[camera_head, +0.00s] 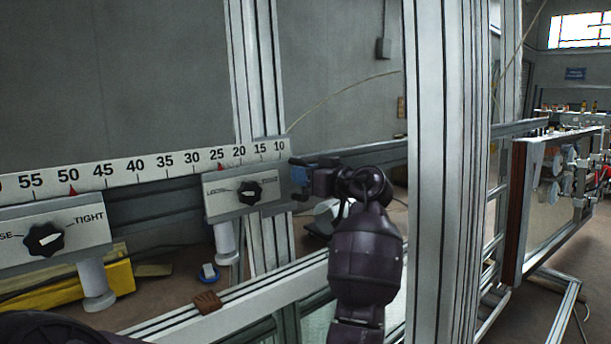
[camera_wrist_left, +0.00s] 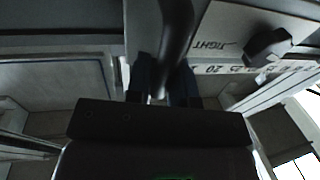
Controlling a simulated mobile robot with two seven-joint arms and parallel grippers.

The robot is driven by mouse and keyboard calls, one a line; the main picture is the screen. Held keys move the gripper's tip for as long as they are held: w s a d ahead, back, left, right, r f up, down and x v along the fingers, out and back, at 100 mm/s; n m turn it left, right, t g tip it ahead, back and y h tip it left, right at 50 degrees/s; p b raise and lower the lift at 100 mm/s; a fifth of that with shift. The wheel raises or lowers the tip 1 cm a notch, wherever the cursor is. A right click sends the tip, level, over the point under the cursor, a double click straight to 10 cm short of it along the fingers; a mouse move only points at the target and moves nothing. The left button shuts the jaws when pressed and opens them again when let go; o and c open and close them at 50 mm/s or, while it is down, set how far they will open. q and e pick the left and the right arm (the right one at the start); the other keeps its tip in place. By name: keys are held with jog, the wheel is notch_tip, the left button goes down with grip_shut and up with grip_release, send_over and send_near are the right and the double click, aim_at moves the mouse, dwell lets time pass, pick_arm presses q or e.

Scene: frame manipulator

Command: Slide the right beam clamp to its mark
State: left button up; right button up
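The right beam clamp (camera_head: 228,203) is a pale plate with a black knob (camera_head: 250,192) on the dark rail, below the ruler's 25 to 10 stretch. A red triangle mark (camera_head: 221,167) is under the 25, near the plate's left end. My left gripper (camera_head: 300,177), with blue fingertips, is at the plate's right edge. In the left wrist view, its fingers (camera_wrist_left: 164,82) close around a dark curved handle (camera_wrist_left: 177,30); the plate (camera_wrist_left: 222,30) and knob (camera_wrist_left: 268,46) are beside it. The knob's exact setting is unclear. My right gripper is not in view.
The left clamp (camera_head: 85,222) with its own knob (camera_head: 44,239) is under another red mark (camera_head: 72,190) at 50. A metal upright (camera_head: 436,150) stands close right of my left arm. A yellow object (camera_head: 70,285) lies below the rail.

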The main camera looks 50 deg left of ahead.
pick_arm(q)
jog(key=o, duration=0.4)
jog(key=shift+r, duration=0.1)
jog(key=shift+c, duration=0.2)
jog(key=shift+w+d, duration=0.1)
jog(key=shift+d, duration=0.5)
jog(key=w+d+b, duration=0.1)
jog(key=d+b, duration=0.1)
jog(key=d, duration=0.7)
jog(key=shift+d, duration=0.3)
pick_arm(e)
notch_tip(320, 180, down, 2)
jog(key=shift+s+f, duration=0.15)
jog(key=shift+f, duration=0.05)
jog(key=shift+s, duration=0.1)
